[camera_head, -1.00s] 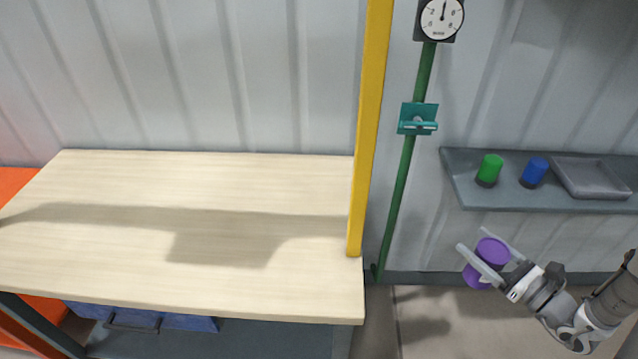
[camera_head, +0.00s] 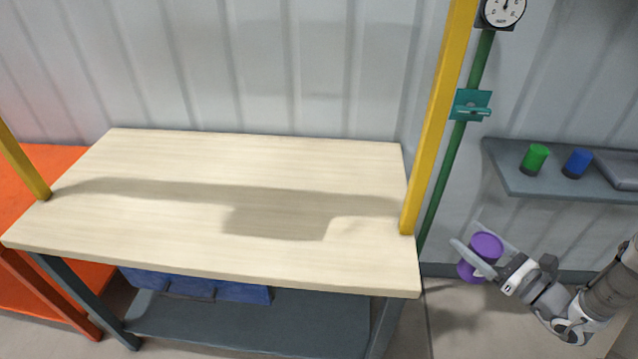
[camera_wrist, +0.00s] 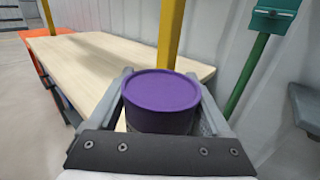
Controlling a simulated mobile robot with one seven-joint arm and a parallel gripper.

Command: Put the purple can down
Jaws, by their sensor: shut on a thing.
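The purple can (camera_head: 486,247) is held between the fingers of my gripper (camera_head: 480,252), in the air to the right of the workbench's right end. In the wrist view the can (camera_wrist: 161,100) shows its purple lid, with a finger on each side; its lower part is partly hidden by my gripper (camera_wrist: 163,110). The light wooden workbench top (camera_head: 150,215) is bare and shows in the wrist view (camera_wrist: 80,60) ahead and to the left. My gripper is apart from the bench.
A yellow post (camera_head: 437,120) rises at the bench's right end, and another (camera_head: 22,160) stands at its left. A green pole (camera_head: 455,165) with a teal bracket (camera_head: 470,105) is behind. A wall shelf (camera_head: 530,185) holds a green can (camera_head: 535,158), a blue can (camera_head: 578,163) and a grey tray (camera_head: 620,170).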

